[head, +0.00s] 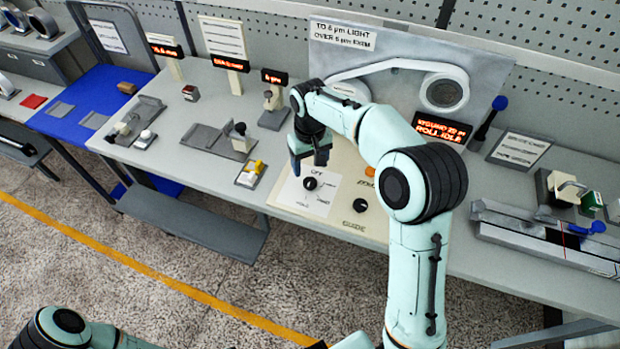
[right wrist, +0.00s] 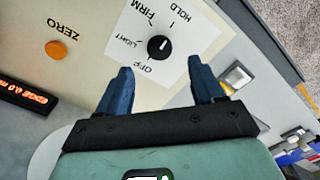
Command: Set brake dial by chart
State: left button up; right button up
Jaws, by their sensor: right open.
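The brake dial is a black knob (head: 310,183) on a white plate (head: 318,204). It also shows in the right wrist view (right wrist: 158,48), where the plate reads OFF, LIGHT, FIRM and HOLD. A small pale mark shows on the knob, but I cannot tell its setting surely. My right gripper (head: 309,164) is open above the dial; in the right wrist view its blue fingers (right wrist: 160,68) stand apart, short of the knob, with nothing between them. A chart sign (head: 343,36) reads "to 6 µm light, over 6 µm firm". A red-lit display (head: 274,77) seems to read 6 µm. My left gripper is out of view.
A second black knob (head: 360,205), marked GUIDE, sits right of the dial. An orange ZERO button (right wrist: 56,49) and a lit display (right wrist: 26,93) are on the left in the wrist view. A yellow-topped switch (head: 251,172) stands left of the plate. Fixtures stand along the bench.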

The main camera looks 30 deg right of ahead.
aim_at(310, 181)
notch_tip(310, 181, down, 7)
jog(key=shift+w+d+f, duration=0.1)
jog(key=shift+f, duration=0.05)
jog(key=c, duration=1.1)
